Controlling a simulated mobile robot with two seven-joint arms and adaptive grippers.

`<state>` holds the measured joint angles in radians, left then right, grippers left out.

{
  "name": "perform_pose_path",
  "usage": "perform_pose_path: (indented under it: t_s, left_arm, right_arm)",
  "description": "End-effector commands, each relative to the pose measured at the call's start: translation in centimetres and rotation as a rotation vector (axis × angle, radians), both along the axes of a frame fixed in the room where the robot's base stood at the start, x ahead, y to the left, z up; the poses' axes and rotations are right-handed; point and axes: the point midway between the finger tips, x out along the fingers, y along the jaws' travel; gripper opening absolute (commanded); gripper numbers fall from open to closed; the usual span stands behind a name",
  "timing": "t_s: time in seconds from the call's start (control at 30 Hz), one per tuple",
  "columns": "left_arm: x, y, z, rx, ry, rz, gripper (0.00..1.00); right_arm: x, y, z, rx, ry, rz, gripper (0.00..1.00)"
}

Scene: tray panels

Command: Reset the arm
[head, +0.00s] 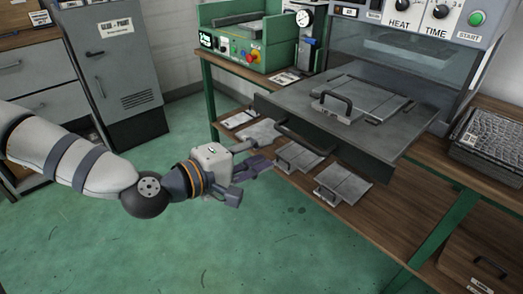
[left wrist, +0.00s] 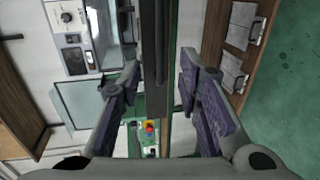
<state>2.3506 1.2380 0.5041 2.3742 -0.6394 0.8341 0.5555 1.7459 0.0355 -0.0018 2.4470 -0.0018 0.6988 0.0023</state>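My left arm comes in from the left in the head view. Its left gripper (head: 254,172) hangs over the green floor just in front of the bench. In the left wrist view the gripper (left wrist: 160,88) has its two purple-padded fingers wide apart, with no object held between them. A dark edge, likely of the pulled-out tray (head: 405,150), shows beyond the gap. A panel with a black handle (head: 340,103) lies on that tray. My right gripper is not in view.
Panels with handles (head: 343,183) lie on the lower wooden shelf, close to the gripper. The tray juts out from the heat machine (head: 395,50). A green control box (head: 240,42) stands behind. Grey cabinets (head: 120,75) stand at left. The floor (head: 190,250) in front is clear.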

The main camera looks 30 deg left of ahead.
Motion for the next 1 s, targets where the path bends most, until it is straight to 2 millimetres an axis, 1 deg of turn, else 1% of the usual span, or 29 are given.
perform_pose_path:
  t_s: [0.17, 0.23, 0.27, 0.33, 0.37, 0.4, 0.43, 0.47, 0.5, 0.57, 0.6, 0.67, 0.7, 0.8, 0.9, 1.0]
  left_arm:
    - [-0.1, -0.2, -0.2, 0.004, 0.006, -0.005, 0.32]
    - [-0.9, -1.2, -1.6, 0.034, 0.050, -0.040, 0.32]
    - [-1.6, -2.1, -2.9, 0.060, 0.089, -0.069, 0.32]
    - [-4.5, -4.5, -6.8, 0.150, 0.211, -0.169, 0.32]
    - [-6.4, -5.5, -8.9, 0.201, 0.275, -0.221, 0.32]
    - [-9.1, -6.5, -11.6, 0.272, 0.361, -0.295, 0.32]
    - [-11.4, -7.1, -13.5, 0.328, 0.425, -0.353, 0.32]
    - [-13.9, -7.4, -15.3, 0.384, 0.489, -0.413, 0.32]
    - [-17.3, -7.6, -17.4, 0.461, 0.570, -0.495, 0.32]
    - [-22.5, -7.1, -19.9, 0.582, 0.685, -0.622, 0.32]
    - [-25.9, -6.4, -21.2, 0.663, 0.753, -0.708, 0.32]
    - [-30.4, -4.9, -22.4, 0.779, 0.841, -0.828, 0.32]
    - [-33.0, -3.8, -22.8, 0.850, 0.890, -0.902, 0.32]
    - [-37.3, -1.3, -23.1, 0.989, 0.971, -1.046, 0.32]
    - [-39.2, 0.1, -23.1, 1.057, 1.007, -1.116, 0.32]
    - [-39.6, 0.4, -23.2, 1.068, 1.016, -1.131, 0.32]
  right_arm:
    - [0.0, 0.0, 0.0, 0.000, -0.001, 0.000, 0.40]
    - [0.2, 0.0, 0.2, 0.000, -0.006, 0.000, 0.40]
    - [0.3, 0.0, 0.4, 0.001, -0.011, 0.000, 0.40]
    - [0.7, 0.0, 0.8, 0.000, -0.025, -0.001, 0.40]
    - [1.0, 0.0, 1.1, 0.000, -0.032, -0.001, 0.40]
    - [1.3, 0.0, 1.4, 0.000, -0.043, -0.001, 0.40]
    - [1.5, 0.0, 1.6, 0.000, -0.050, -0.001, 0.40]
    - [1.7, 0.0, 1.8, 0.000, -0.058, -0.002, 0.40]
    - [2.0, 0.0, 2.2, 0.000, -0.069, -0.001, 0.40]
    - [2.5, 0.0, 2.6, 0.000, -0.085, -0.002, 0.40]
    - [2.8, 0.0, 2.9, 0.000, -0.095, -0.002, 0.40]
    - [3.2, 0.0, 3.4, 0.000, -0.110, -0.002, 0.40]
    - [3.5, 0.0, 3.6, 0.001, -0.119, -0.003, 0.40]
    - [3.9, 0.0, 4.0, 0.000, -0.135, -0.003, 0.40]
    - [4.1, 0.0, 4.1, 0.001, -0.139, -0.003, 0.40]
    - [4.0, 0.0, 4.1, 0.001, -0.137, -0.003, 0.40]
